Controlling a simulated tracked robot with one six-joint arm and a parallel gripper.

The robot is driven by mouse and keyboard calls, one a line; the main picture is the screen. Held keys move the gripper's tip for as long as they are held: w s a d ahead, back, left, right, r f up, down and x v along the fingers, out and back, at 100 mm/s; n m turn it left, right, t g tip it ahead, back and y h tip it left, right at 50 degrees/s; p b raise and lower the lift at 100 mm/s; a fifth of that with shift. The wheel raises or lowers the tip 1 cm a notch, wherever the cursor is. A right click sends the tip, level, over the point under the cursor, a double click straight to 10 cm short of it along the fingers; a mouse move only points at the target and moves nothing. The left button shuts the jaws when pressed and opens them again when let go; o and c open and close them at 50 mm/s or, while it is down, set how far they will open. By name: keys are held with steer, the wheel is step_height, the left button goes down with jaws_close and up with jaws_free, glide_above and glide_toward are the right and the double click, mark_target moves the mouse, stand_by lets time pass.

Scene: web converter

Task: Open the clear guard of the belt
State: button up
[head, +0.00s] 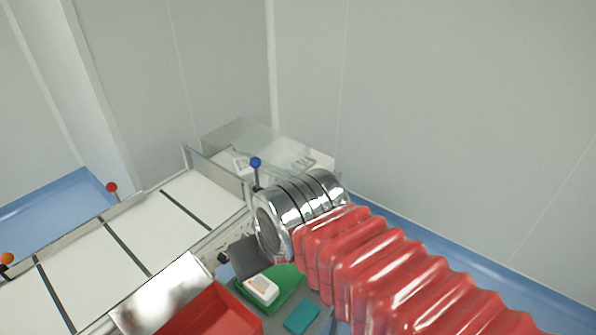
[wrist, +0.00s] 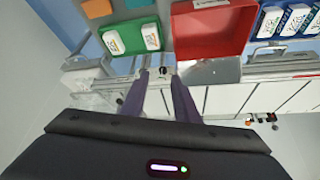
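The clear guard (head: 255,140) is a see-through box over the far end of the white belt (head: 150,225) in the head view. It appears to be down, with pale packs visible through it. In the wrist view, see-through panels show at the left, but I cannot make out the guard's outline. My gripper (wrist: 160,76) is open, its two dark fingers spread apart. A small black knob (wrist: 161,71) on the belt's side rail shows between the fingertips; I cannot tell whether they touch it. In the head view, my chrome and red arm hides part of the area beside the guard.
A red bin (head: 215,314) and a green tray (head: 283,290) with a white pack stand beside the belt. A teal block (head: 302,317) lies near. Upright levers carry a blue ball (head: 256,162), a red ball (head: 112,187) and an orange ball (head: 7,258). A wall stands behind.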

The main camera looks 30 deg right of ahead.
steer(key=shift+w, duration=0.1)
steer(key=w+f+m+g+y, duration=0.25)
steer(key=w+f+y, duration=0.2)
steer(key=w, duration=0.25)
steer(key=m+t, duration=1.2)
glide_toward(303, 172)
steer(key=s+d, duration=0.2)
steer(key=s, duration=0.1)
steer(key=shift+w+r+y, duration=0.15)
steer(key=shift+y, duration=0.1)
steer(key=shift+w, duration=0.1)
steer(key=x, duration=1.3)
steer(key=shift+w+a+f, duration=0.2)
steer(key=shift+w+f, duration=0.05)
